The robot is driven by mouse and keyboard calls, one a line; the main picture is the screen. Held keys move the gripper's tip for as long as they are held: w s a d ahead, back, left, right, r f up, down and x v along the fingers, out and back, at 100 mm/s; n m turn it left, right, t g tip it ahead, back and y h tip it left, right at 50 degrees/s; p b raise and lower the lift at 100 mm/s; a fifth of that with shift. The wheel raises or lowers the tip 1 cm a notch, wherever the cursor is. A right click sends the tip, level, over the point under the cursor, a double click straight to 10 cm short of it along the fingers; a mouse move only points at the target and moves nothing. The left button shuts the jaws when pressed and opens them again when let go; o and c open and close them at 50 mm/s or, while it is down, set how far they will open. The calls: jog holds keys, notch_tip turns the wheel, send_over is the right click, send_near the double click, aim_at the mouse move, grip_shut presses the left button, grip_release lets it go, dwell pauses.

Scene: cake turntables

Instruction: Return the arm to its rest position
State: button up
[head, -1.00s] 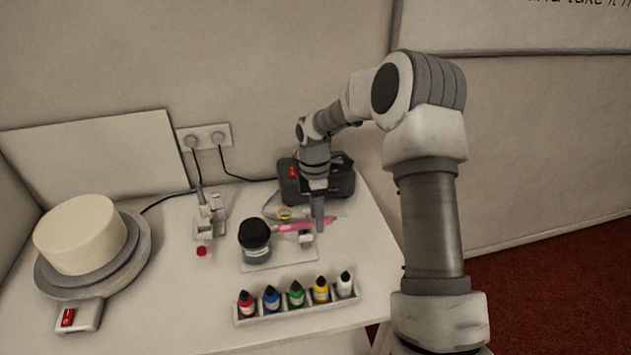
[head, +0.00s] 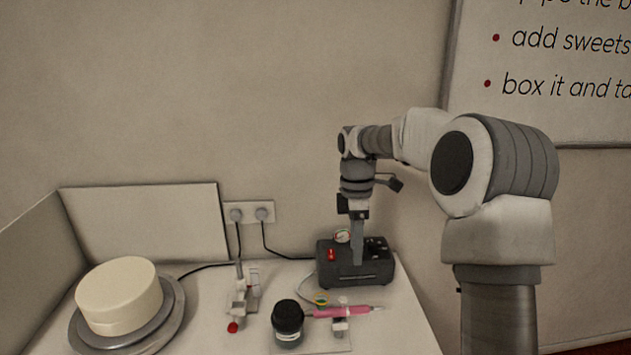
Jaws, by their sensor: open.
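My gripper (head: 357,258) points down in front of the dark box with the gauge (head: 378,275), above the back right of the table. It holds nothing that I can see. Its two fingers overlap from this side, so the gap between them is hard to see. The pink airbrush-like tool (head: 345,312) rests on its small stand, below and apart from the gripper. My arm is bent, reaching left from its column at the right.
A white cake (head: 119,295) stands on a grey turntable (head: 170,325) at the left. A dark-capped jar (head: 288,322) stands beside the pink tool. A small device with a red knob (head: 240,298) is further left. A wall socket (head: 250,212) feeds black cables.

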jog(key=s+r+m+t, duration=0.2)
jog(key=s+r+m, duration=0.4)
jog(key=s, duration=0.5)
jog(key=s+r+m+t, duration=0.3)
jog(key=s+r+m, duration=0.3)
jog(key=s, duration=0.5)
jog(key=s+f+m+t, duration=0.2)
jog(key=s+m, duration=0.3)
jog(key=s, duration=0.2)
jog(key=shift+s+d+f, duration=0.15)
jog(key=shift+s+f, duration=0.15)
jog(key=shift+f, duration=0.1)
